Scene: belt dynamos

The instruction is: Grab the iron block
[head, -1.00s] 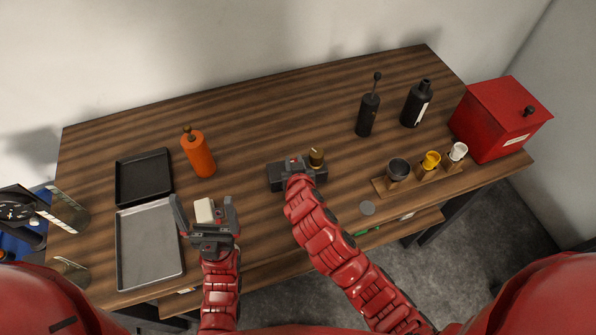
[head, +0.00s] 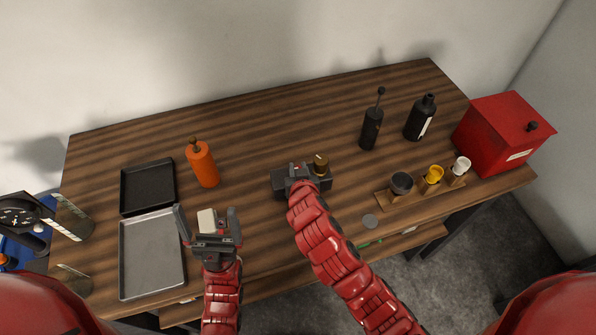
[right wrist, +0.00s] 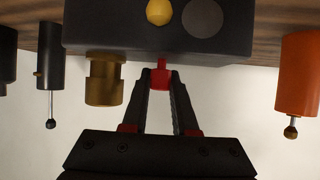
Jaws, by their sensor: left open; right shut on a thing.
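A pale, off-white block (head: 206,220) sits on the table at the left in the head view, between the spread fingers of my left gripper (head: 207,212). My left gripper is open, and I cannot see it touching the block. A dark box (head: 281,185) stands near the table's middle. It also fills the top of the right wrist view (right wrist: 120,30), with a yellow and a grey round part on it. My right gripper (right wrist: 160,80) is shut on a small red piece (right wrist: 161,75) at the box's edge. I cannot tell for certain which block is iron.
Black tray (head: 148,187) and grey tray (head: 152,257) lie left. An orange bottle (head: 203,165) stands behind the left gripper. Brass cylinder (head: 321,165) adjoins the dark box. Right are black bottles (head: 371,130), a wooden cup rack (head: 414,191) and a red box (head: 503,135).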

